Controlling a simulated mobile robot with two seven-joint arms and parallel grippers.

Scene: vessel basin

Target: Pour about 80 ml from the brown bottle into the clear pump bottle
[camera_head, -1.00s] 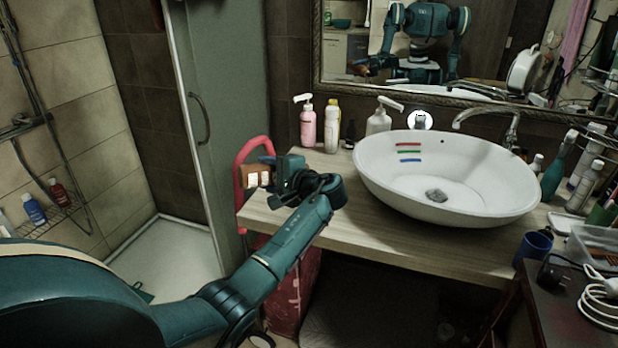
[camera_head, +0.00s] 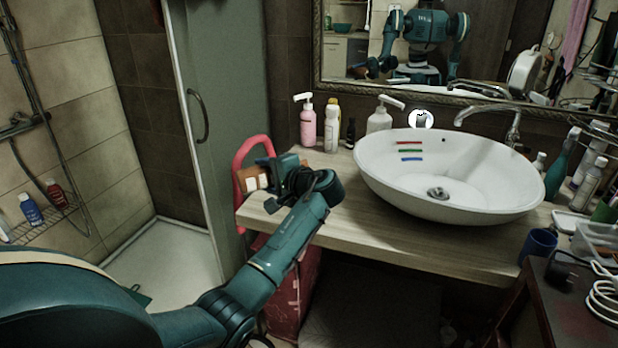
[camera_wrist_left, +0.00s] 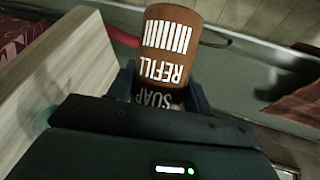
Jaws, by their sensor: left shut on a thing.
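My left gripper (camera_head: 276,178) is shut on the brown bottle (camera_head: 248,181), at the left end of the wooden counter. In the left wrist view, the brown bottle (camera_wrist_left: 168,45) lies between the fingers, with white "REFILL" and "SOAP" lettering. In the head view the bottle is partly hidden by the gripper, so its exact tilt and its mouth cannot be made out. The clear pump bottle (camera_head: 379,121), with a white pump head, stands upright at the back of the counter, beside the basin. It is apart from the gripper, farther back and right. My right gripper is not in view.
The white basin (camera_head: 470,205) fills the counter's middle. A pink pump bottle (camera_head: 308,128), a white bottle (camera_head: 332,128) and a small dark bottle (camera_head: 350,132) stand at the back left. A red rail (camera_head: 240,155) is beside the gripper. The counter's front left (camera_head: 350,225) is clear.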

